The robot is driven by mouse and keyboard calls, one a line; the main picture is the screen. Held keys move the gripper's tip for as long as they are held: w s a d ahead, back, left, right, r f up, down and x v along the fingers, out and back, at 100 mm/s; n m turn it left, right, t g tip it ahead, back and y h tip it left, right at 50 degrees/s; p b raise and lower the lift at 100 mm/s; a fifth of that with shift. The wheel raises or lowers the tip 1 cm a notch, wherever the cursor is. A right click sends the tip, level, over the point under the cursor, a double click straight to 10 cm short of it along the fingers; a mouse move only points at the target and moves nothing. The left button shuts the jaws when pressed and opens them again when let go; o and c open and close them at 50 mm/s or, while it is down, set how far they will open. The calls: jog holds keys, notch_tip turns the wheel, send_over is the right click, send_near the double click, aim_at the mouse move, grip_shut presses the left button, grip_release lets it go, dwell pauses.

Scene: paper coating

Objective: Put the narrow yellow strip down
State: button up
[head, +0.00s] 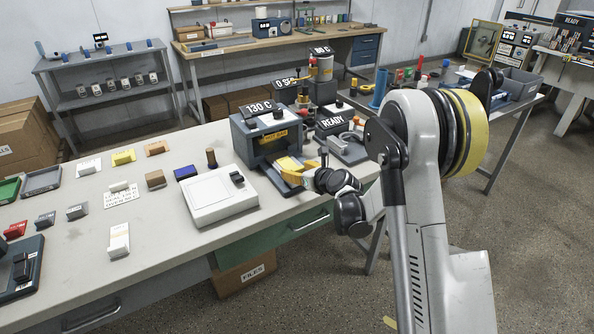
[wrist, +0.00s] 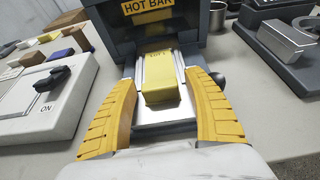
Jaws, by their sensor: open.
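A narrow yellow strip or block (wrist: 158,84) with small dark print lies on the silver slide plate (wrist: 165,114) in front of the hot bar machine (wrist: 150,30). It sits between two light side rails, its far end towards the machine's opening. My gripper (wrist: 159,76) is open, with one yellow finger to each side of the strip and a gap visible on both sides. In the head view my gripper (head: 297,170) is low at the front of the hot bar machine (head: 268,136), which reads 130 C. The strip cannot be told from the yellow fingers there.
A white scale-like device (head: 218,197) stands left of the machine. A grey device with a READY sign (head: 345,146) stands close on its right. Another yellow block (head: 123,157) and several small blocks lie on the bench's left part. The bench's front edge runs below my gripper.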

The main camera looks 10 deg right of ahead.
jog(key=shift+s+r+p, duration=0.1)
jog(key=shift+r+p, duration=0.2)
jog(key=p+v, duration=0.3)
jog(key=v, duration=0.8)
notch_tip(320, 180, up, 15)
jog(key=m+t+h, duration=0.2)
jog(key=m+t, duration=0.2)
jog(key=m, duration=0.4)
jog(key=s+d+r+m+h, duration=0.7)
jog(key=r+m, duration=0.3)
jog(key=m, duration=0.6)
jog(key=s+a+f+m+g+y, duration=0.1)
jog(key=s+a+f+m+g, duration=0.2)
jog(key=s, duration=0.5)
jog(key=s+a+f+m+g+y, duration=0.2)
jog(key=s+a+f+m+g, duration=0.1)
jog(key=s+f+m, duration=0.3)
jog(key=s+a+f+m+g+y, duration=0.1)
jog(key=s+a+f+m+g, duration=0.3)
jog(key=s, duration=0.7)
jog(key=f+m, duration=0.1)
jog(key=m, duration=0.1)
jog(key=shift+m+y, duration=0.3)
jog(key=shift+y, duration=0.1)
